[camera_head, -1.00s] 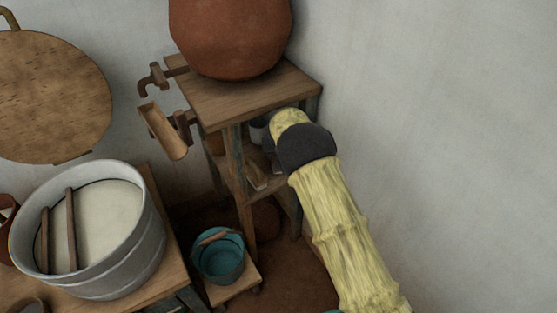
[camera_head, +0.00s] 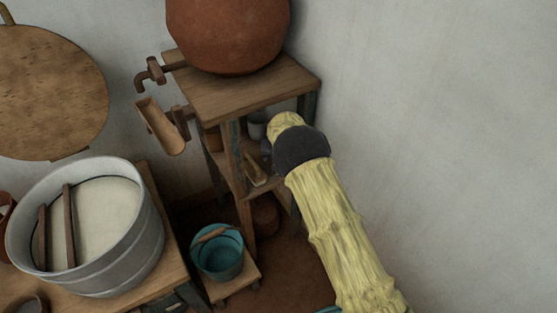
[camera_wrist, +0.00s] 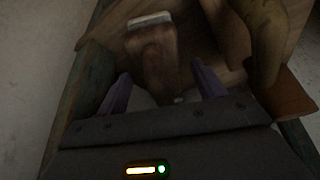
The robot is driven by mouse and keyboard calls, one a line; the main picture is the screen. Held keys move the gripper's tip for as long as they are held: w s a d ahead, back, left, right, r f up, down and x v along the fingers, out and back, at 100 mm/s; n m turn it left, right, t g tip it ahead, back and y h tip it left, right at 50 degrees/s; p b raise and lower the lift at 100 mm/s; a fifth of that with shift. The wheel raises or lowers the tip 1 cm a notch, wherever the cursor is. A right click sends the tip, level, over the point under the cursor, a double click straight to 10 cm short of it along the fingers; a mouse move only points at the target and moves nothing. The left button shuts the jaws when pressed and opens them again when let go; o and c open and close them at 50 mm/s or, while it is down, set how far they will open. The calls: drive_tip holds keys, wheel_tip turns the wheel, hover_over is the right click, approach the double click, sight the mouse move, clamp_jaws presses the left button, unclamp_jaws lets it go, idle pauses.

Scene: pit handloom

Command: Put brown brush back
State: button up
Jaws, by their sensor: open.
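The brown brush (camera_wrist: 152,55), with a pale strip at its far end, lies on the wooden shelf in the wrist view. In the head view it looks like the small brown and pale piece (camera_head: 255,170) on the lower shelf of the stand. My gripper (camera_wrist: 162,88) is open, with one purple finger on each side of the brush's near end. I cannot tell whether the fingers touch it. In the head view my gripper is mostly hidden behind my yellow-sleeved arm and the stand.
The wooden stand (camera_head: 235,98) carries a large clay pot (camera_head: 228,35) on top. A grey cup (camera_head: 257,126) stands on its shelf. A teal bucket (camera_head: 218,255) and a metal tub (camera_head: 140,245) are to the left. The wall (camera_head: 450,120) is close on the right.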

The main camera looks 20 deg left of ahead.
drive_tip(key=p+v, duration=0.1)
drive_tip(key=v, duration=0.4)
drive_tip(key=shift+w, duration=0.1)
drive_tip(key=s+d, duration=0.5)
drive_tip(key=s, duration=0.6)
drive_tip(key=shift+d, duration=0.2)
drive_tip(key=s+d+r+m, duration=0.1)
drive_tip(key=d+r, duration=0.4)
drive_tip(key=d, duration=0.4)
drive_tip(key=s+d+r+m, duration=0.2)
drive_tip(key=d+r, duration=0.3)
drive_tip(key=d, duration=0.3)
drive_tip(key=s+d+r+m+h, duration=0.1)
drive_tip(key=s+d+r, duration=0.1)
drive_tip(key=s+d, duration=0.5)
drive_tip(key=s+d+r+m+g+h, duration=0.1)
drive_tip(key=s+d+r, duration=0.2)
drive_tip(key=s+d, duration=0.4)
drive_tip(key=shift+d+r+g, duration=0.2)
drive_tip(key=shift+d+g, duration=0.1)
drive_tip(key=shift+d, duration=0.75)
